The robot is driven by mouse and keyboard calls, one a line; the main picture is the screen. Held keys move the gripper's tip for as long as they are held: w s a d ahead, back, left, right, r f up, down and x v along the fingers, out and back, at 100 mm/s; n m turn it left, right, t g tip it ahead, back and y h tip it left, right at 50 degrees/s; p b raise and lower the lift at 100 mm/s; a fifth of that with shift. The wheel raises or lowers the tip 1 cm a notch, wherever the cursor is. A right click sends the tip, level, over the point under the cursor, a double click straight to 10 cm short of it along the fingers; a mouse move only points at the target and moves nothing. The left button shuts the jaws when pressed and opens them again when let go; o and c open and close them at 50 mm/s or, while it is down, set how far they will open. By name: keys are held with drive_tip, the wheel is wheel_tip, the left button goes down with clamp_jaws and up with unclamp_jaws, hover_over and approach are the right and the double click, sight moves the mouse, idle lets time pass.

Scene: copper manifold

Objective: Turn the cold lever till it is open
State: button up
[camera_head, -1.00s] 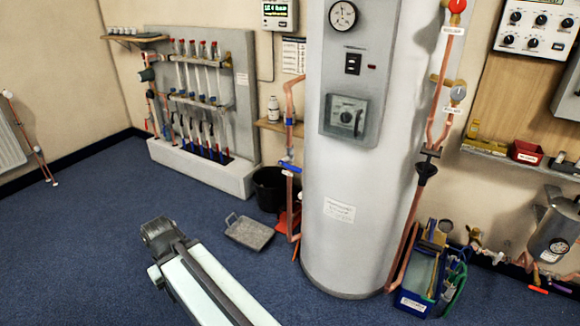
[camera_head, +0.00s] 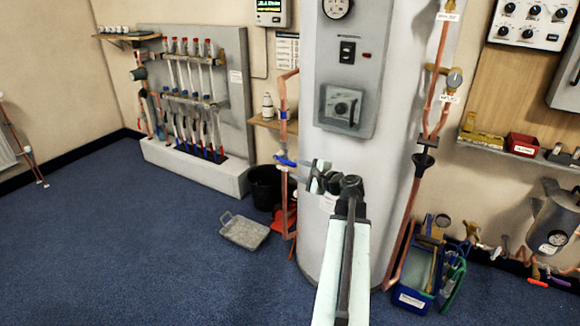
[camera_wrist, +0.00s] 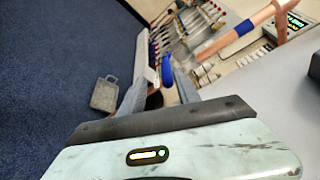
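A blue lever (camera_head: 285,161) sits on the upright copper pipe (camera_head: 283,120) left of the white cylinder. It lies across the pipe, slightly tilted. I cannot read any label that names it cold. In the wrist view the blue lever (camera_wrist: 167,71) shows just beyond my fingers, with the copper pipe (camera_wrist: 262,20) to its upper right. My gripper (camera_head: 317,170) is right of the lever in the head picture, in front of the cylinder, and appears apart from it. In the wrist view my gripper (camera_wrist: 160,92) shows two grey fingers with an empty gap between them.
The white cylinder (camera_head: 340,150) stands close behind my gripper. A black bucket (camera_head: 265,185) and a grey tray (camera_head: 243,232) are on the floor to the left. A blue tool box (camera_head: 415,290) is at the cylinder's right foot. Open blue carpet (camera_head: 120,240) lies on the left.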

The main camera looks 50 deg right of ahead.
sight(293, 164)
drive_tip(key=shift+s+d+r+m+h, duration=0.3)
drive_tip(key=shift+s+d, duration=0.1)
drive_tip(key=shift+d, duration=0.25)
drive_tip(key=b+x, duration=0.1)
drive_tip(key=x, duration=0.7)
drive_tip(key=shift+a, duration=0.15)
clamp_jaws()
idle(0.7)
